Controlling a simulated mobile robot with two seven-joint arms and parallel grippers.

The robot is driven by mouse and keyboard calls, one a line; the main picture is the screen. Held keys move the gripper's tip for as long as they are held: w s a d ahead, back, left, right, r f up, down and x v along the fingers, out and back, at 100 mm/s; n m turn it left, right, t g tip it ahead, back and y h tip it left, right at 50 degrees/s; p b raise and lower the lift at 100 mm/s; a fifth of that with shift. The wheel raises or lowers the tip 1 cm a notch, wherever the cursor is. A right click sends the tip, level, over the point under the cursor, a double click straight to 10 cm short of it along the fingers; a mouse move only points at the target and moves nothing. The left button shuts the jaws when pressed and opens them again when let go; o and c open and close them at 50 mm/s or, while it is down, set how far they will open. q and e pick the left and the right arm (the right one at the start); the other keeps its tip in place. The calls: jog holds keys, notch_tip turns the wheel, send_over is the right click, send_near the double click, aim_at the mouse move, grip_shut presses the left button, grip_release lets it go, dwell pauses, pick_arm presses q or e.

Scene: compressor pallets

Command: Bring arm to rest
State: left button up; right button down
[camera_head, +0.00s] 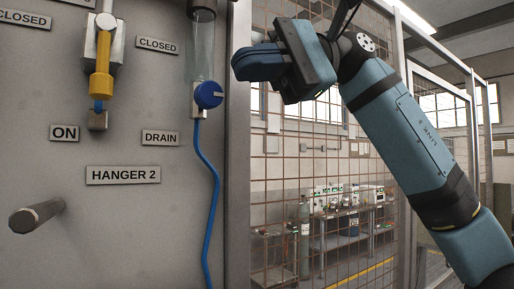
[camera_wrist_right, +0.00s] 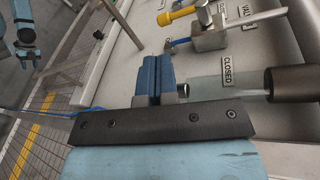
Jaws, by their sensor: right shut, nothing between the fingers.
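My right arm comes in from the right in the head view. Its right gripper (camera_head: 257,62) is shut and empty, in front of the mesh fence and just right of the panel's edge. In the right wrist view the blue fingers (camera_wrist_right: 155,78) lie together with nothing between them. They overlap the panel in the picture; I cannot tell the gap to it. A blue and black arm part (camera_wrist_right: 26,42) shows at the top left of the wrist view. No left gripper shows in the head view.
The grey panel (camera_head: 120,225) carries a yellow-handled valve (camera_head: 102,65), a blue drain knob (camera_head: 208,95) with a blue hose (camera_head: 211,185), and a protruding peg (camera_head: 36,215). A mesh fence (camera_head: 275,170) stands to its right, with workbenches (camera_head: 345,225) behind.

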jog(key=w+d+f+m+t+y+p, duration=0.1)
jog(key=w+d+f+m+y, duration=0.2)
jog(key=w+f+m+y, duration=0.5)
jog(key=w+d+f+m+t+y+p, duration=0.1)
jog(key=w+d+f+m+y, duration=0.25)
jog(key=w+f+m, duration=0.6)
jog(key=d+f+m+t+h+p, duration=0.1)
jog(key=d+f+m+t+h, duration=0.3)
jog(key=f+m+t, duration=1.05)
jog(key=d+f+m+t+h+p, duration=0.15)
jog(key=f+m+t+h, duration=0.35)
jog(key=f+m+t, duration=1)
jog(key=s+d+f+m+g+h, duration=0.3)
jog(key=s+f+m+h, duration=0.15)
jog(key=f+m, duration=0.4)
jog(key=s+d+f+m+g+h, duration=0.2)
jog(key=s+f+m+g+h, duration=0.15)
jog(key=f+m+h, duration=0.4)
jog(key=s+d+f+m+g+p, duration=0.1)
jog(key=s+d+f+m+g, duration=0.1)
jog(key=s+f, duration=0.7)
jog(key=s+d+f+m+g, duration=0.1)
jog(key=s+f+m+g, duration=0.4)
jog(key=s+f, duration=0.5)
jog(key=shift+s+d+m+h+p, duration=0.4)
jog(key=shift+s+m+h, duration=0.1)
jog(key=shift+s, duration=0.25)
